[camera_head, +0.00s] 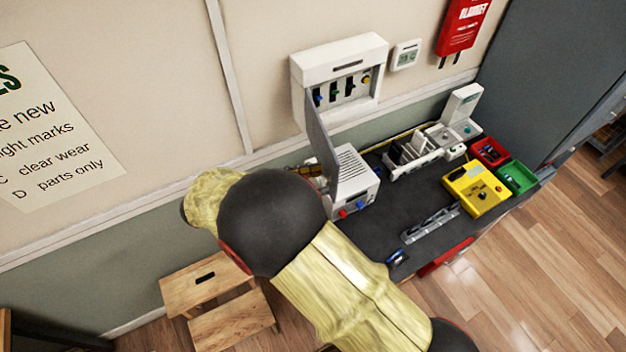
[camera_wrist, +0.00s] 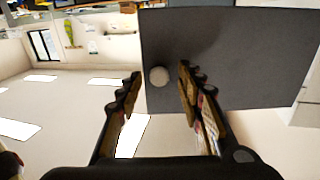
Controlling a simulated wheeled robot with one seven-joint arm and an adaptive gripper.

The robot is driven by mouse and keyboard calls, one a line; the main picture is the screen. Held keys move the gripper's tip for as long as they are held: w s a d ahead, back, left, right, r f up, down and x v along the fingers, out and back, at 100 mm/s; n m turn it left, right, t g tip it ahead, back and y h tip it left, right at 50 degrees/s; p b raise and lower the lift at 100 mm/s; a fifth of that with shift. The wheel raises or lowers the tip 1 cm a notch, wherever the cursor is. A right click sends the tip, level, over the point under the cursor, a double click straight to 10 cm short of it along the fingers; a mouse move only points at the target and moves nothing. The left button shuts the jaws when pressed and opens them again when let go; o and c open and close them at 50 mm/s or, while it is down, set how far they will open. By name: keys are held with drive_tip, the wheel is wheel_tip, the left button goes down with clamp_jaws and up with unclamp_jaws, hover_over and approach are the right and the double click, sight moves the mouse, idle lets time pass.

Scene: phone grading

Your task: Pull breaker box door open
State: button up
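The white breaker box (camera_head: 340,72) is on the wall, its row of coloured switches exposed. Its grey door (camera_head: 322,150) stands swung out from the box's left side, seen nearly edge-on. In the wrist view the door (camera_wrist: 235,60) fills the upper right, with a pale round knob (camera_wrist: 159,77) near its left edge. My gripper (camera_wrist: 157,84) is open, its fingers apart on either side of the knob, with visible gaps. In the head view my gripper (camera_head: 308,171) is mostly hidden behind my arm, beside the lower part of the door.
A dark workbench (camera_head: 405,205) below holds a white vented device (camera_head: 357,175), a yellow box (camera_head: 474,188), and red (camera_head: 489,152) and green (camera_head: 516,177) bins. A wooden step stool (camera_head: 230,318) stands at the lower left. A thermostat (camera_head: 406,55) is right of the breaker box.

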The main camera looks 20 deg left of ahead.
drive_tip(key=shift+a, duration=0.1)
drive_tip(key=v, duration=0.7)
drive_tip(key=shift+a, duration=0.2)
drive_tip(key=shift+s, duration=0.1)
